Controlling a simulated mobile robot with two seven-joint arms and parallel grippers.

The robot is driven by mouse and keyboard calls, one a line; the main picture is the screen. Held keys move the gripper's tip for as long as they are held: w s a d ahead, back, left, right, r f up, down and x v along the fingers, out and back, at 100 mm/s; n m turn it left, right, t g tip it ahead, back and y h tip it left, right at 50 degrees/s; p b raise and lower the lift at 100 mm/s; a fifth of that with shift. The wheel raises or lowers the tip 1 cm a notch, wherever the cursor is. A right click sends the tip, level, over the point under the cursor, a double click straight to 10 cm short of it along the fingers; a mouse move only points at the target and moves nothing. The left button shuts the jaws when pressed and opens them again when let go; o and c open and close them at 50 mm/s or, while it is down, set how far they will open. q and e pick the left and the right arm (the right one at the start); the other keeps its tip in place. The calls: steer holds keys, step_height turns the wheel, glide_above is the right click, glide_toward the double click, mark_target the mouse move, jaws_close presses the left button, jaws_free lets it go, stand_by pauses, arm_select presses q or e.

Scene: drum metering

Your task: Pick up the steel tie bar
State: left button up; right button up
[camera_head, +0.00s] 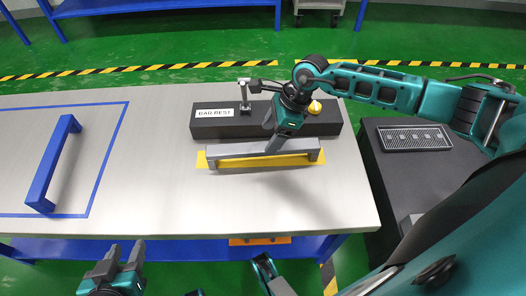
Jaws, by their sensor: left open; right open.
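The steel tie bar (235,149) is a grey bar with short end legs, standing on a yellow strip (205,160) on the table. My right gripper (271,133) is open at the middle of the bar, pointing down. One finger overlaps the bar in the picture, and the other shows just behind it. I cannot tell whether they touch it. My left gripper (125,254) is open and empty at the bottom left, in front of the table's near edge.
A black block labelled BAR REST (213,128) stands right behind the bar, with a metal post (244,95) and a yellow knob (314,107). A blue handle-shaped bar (50,170) lies inside a blue outline at left. A dark cabinet (385,165) stands at right. The table's front middle is clear.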

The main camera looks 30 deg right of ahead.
mark_target(263, 146)
steer(key=b+x, duration=0.1)
steer(key=x, duration=0.6)
steer(key=shift+s+a+f+b, duration=0.15)
steer(key=shift+b, duration=0.25)
steer(key=shift+c, duration=0.3)
steer(key=c, duration=1.2)
jaws_close()
